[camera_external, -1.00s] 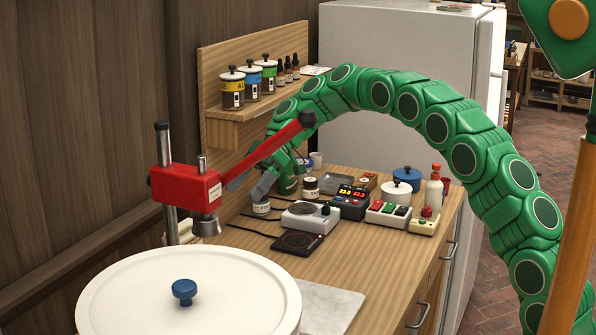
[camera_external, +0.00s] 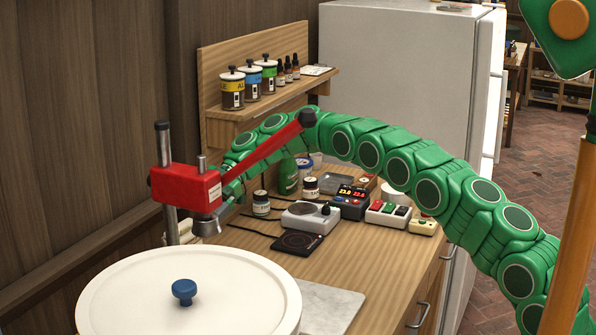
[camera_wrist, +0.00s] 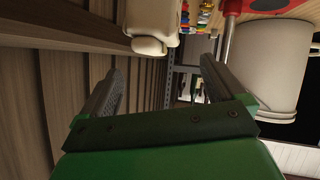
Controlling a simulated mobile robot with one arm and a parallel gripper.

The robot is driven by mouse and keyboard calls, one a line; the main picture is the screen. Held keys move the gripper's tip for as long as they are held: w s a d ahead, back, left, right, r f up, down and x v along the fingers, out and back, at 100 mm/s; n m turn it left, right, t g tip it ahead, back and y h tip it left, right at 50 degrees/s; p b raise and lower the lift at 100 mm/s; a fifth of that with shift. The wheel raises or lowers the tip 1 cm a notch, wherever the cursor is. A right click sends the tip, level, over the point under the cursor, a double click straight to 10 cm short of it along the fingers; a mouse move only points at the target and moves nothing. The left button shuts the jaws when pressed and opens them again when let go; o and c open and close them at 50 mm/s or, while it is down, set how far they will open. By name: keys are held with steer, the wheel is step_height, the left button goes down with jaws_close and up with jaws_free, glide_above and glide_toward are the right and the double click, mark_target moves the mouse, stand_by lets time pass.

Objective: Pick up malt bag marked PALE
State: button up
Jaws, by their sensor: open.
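My gripper (camera_wrist: 160,68) is open in the wrist view, with nothing between its two fingers. In the external view my gripper (camera_external: 229,196) is partly hidden behind the red bench press, low over the wall side of the counter. A pale cream, soft-looking object (camera_wrist: 152,18) lies ahead of the fingers at the top of the wrist view, apart from them. It may be a malt bag, but no marking is readable. A pale shape (camera_external: 182,229) shows partly behind the press post. I cannot make out the word PALE anywhere.
The red press (camera_external: 186,186) with its long lever stands close to my gripper. A large white lidded vessel (camera_external: 190,300) is in front. Jars, scales and switch boxes crowd the wooden counter (camera_external: 345,262). A wall shelf (camera_external: 225,112) holds canisters. A wood-panelled wall (camera_wrist: 70,90) is close at left.

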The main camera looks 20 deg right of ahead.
mark_target(189, 224)
steer(key=shift+d+f+x, duration=0.1)
steer(key=shift+f+x, duration=0.1)
steer(key=shift+x, duration=1.35)
steer(key=shift+d+f+x, duration=0.1)
steer(key=shift+f+x, duration=0.1)
steer(key=shift+x, duration=1.35)
steer(key=shift+w, duration=0.1)
jaws_close()
